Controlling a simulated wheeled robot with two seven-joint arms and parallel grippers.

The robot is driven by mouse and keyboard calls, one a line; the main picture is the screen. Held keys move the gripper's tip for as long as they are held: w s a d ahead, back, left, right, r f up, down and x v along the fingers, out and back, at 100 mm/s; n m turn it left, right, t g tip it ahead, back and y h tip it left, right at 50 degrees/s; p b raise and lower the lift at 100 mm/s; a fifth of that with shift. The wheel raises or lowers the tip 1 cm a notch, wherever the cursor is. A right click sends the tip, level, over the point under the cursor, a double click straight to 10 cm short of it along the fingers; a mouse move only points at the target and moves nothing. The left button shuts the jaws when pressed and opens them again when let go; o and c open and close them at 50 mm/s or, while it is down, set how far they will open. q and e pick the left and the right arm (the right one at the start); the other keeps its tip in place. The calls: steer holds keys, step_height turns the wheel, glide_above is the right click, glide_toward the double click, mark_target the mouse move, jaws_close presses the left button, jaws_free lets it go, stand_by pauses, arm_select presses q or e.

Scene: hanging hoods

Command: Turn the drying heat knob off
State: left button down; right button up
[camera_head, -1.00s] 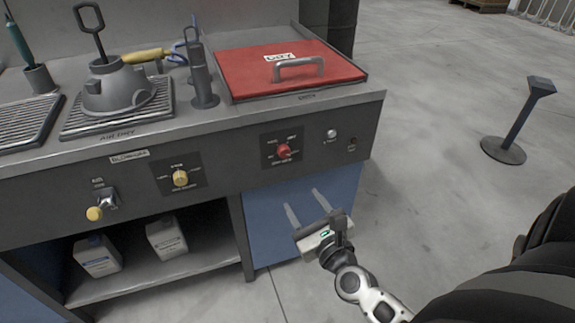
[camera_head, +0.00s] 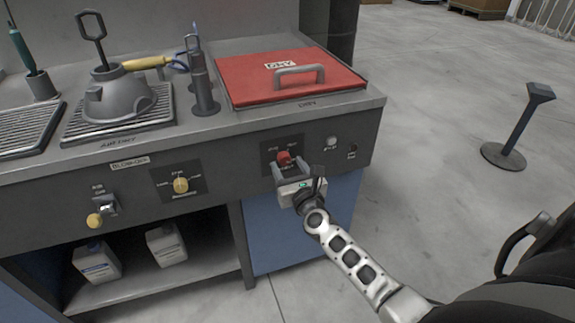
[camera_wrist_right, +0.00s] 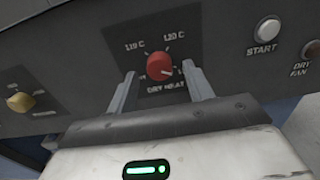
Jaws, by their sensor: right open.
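The drying heat knob is a red round knob (camera_head: 284,158) on a dark square plate on the front panel, below the red lid. In the right wrist view the red knob (camera_wrist_right: 159,66) sits above the label "DRY HEAT", with "110 C" and "120 C" marks above it. My right gripper (camera_head: 289,166) is open, its fingers pointing at the panel on either side of the knob. In the right wrist view my right gripper (camera_wrist_right: 160,80) has one finger left and one right of the knob. Whether a finger touches it is not clear. My left gripper is out of view.
A yellow knob (camera_head: 181,185) and a yellow-tipped valve (camera_head: 95,220) are further left on the panel. A START button (camera_wrist_right: 267,29) and dry fan light (camera_wrist_right: 312,50) are right of the red knob. The red lid (camera_head: 285,75) lies above.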

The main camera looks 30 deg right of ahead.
steer(key=shift+w+d, duration=0.1)
steer(key=shift+w, duration=0.5)
steer(key=c, duration=1)
steer(key=shift+n, duration=0.3)
